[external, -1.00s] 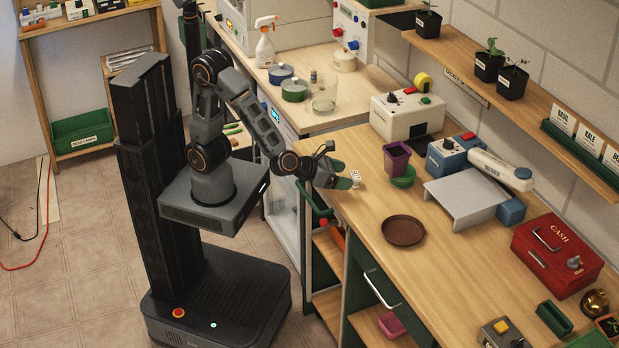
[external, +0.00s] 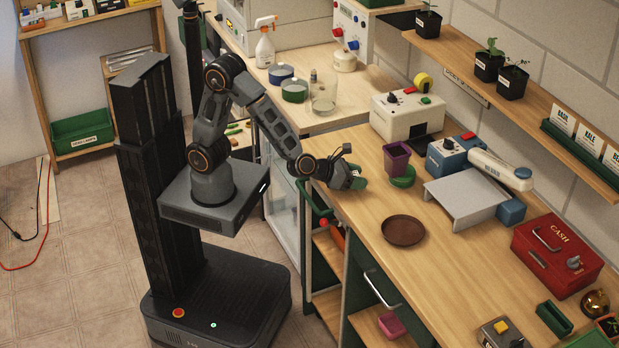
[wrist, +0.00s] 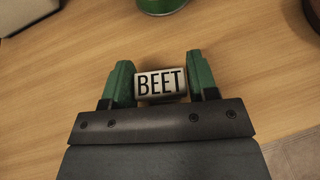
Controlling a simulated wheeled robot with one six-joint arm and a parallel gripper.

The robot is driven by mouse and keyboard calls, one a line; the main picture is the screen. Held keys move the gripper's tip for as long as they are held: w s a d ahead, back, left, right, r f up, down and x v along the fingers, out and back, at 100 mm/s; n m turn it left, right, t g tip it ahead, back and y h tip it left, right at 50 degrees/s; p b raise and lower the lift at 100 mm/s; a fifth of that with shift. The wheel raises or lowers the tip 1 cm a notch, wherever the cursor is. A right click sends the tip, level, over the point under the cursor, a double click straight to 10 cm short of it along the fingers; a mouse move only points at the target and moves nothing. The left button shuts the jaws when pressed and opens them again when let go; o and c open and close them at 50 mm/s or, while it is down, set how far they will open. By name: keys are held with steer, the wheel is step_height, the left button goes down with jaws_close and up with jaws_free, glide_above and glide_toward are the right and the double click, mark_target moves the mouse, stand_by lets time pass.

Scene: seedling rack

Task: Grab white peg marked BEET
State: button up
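The white peg marked BEET (wrist: 161,84) lies between my gripper's two green fingers in the wrist view, its black lettering facing the camera. My gripper (wrist: 161,82) appears shut on it, with a finger touching each end of the label face. In the external view my gripper (external: 356,176) is over the left edge of the wooden bench, and only a small white bit of the peg shows between the fingers. I cannot tell whether the peg is clear of the bench top.
A purple pot (external: 396,162) and a green round dish (external: 404,178) stand just right of my gripper. A brown saucer (external: 403,231) lies nearer the front. A grey stand (external: 466,198) and a white machine (external: 407,117) are farther right and back. Bare bench surrounds the saucer.

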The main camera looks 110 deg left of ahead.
steer(key=c, duration=0.5)
steer(key=shift+r, duration=0.1)
steer(key=shift+c, duration=0.2)
